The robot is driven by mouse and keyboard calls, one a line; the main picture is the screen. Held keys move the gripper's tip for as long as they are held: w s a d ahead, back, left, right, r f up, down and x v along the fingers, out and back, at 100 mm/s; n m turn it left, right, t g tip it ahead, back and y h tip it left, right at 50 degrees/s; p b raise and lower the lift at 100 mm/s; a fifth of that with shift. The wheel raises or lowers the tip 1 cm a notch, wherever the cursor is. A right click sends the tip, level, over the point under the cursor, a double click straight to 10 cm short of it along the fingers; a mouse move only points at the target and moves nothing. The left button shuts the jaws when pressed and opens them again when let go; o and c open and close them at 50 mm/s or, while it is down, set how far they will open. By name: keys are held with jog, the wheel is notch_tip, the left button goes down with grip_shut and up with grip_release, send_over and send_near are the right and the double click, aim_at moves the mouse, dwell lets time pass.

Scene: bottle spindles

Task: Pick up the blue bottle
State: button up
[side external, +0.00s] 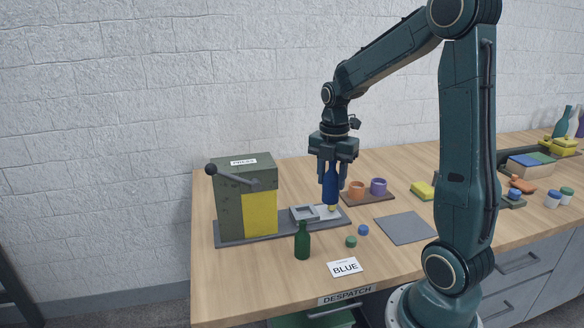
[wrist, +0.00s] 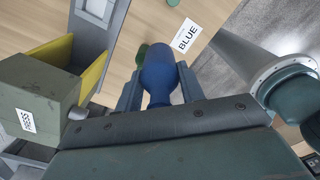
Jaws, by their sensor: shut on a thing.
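The blue bottle (side external: 331,188) is upright between the fingers of my gripper (side external: 330,172), which is shut on it near the top. In the wrist view the blue bottle (wrist: 158,72) shows between the two fingers of my gripper (wrist: 158,90), body pointing away. A small yellow piece (side external: 332,208) shows right at the bottle's base, over the right part of the grey base plate (side external: 290,229). I cannot tell whether the bottle touches it.
A green bottle (side external: 302,241) stands in front, left of a BLUE card (side external: 345,267). Green and blue caps (side external: 351,241) lie nearby. A green-and-yellow press (side external: 246,200) with a lever stands left. Orange and purple cups (side external: 357,188) are close right. A grey mat (side external: 404,228) is bare.

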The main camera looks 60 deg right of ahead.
jog(key=shift+r, duration=1.3)
jog(key=shift+w, duration=0.1)
jog(key=shift+w+d+f, duration=0.2)
jog(key=shift+w+d, duration=0.15)
jog(key=w+d+f, duration=0.9)
jog(key=w+f, duration=0.2)
jog(key=shift+w+d+f, duration=0.25)
jog(key=shift+f, duration=0.05)
jog(key=shift+f, duration=0.15)
jog(key=shift+f, duration=1.35)
jog(key=shift+f, duration=0.25)
